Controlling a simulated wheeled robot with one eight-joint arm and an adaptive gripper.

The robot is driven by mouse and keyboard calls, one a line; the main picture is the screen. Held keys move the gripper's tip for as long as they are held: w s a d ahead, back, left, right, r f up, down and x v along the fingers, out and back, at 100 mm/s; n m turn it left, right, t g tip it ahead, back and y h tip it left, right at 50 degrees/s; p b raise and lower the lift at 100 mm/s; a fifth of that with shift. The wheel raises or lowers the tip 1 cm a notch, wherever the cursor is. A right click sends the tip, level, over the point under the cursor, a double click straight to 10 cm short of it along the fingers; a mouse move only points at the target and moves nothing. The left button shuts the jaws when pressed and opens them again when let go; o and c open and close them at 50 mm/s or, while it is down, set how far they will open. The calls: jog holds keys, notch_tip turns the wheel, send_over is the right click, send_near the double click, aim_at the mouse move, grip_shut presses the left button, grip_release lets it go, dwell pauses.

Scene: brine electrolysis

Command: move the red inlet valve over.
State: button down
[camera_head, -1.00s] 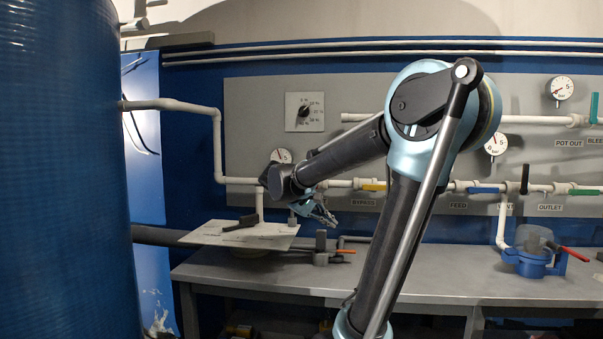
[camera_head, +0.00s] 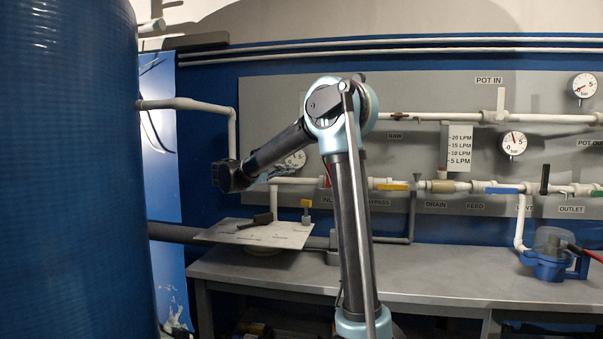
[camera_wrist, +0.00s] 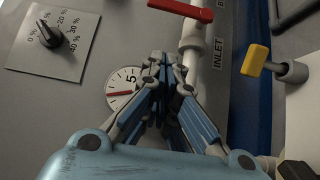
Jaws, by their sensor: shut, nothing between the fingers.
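The red inlet valve handle (camera_wrist: 180,10) shows at the top of the wrist view, on a white pipe above the INLET label (camera_wrist: 218,53). In the head view only a sliver of red (camera_head: 327,182) shows beside my arm, above a partly covered label. My gripper (camera_wrist: 160,62) is shut and empty. In the wrist view its fingertips lie below the red handle in the picture, over the edge of a gauge, and seem apart from the handle. In the head view my gripper (camera_head: 272,175) is small, in front of the pipe panel, left of the red sliver.
A yellow handle (camera_wrist: 255,60) stands right of the INLET label. A gauge (camera_wrist: 122,90) and a percent dial (camera_wrist: 52,38) are on the panel. The blue tank (camera_head: 70,170) fills the left.

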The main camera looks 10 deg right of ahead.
jog(key=s+d+x, duration=0.1)
jog(key=s+x, duration=0.1)
jog(key=x, duration=1)
jog(key=shift+s+d, duration=0.25)
jog(key=shift+s, duration=0.05)
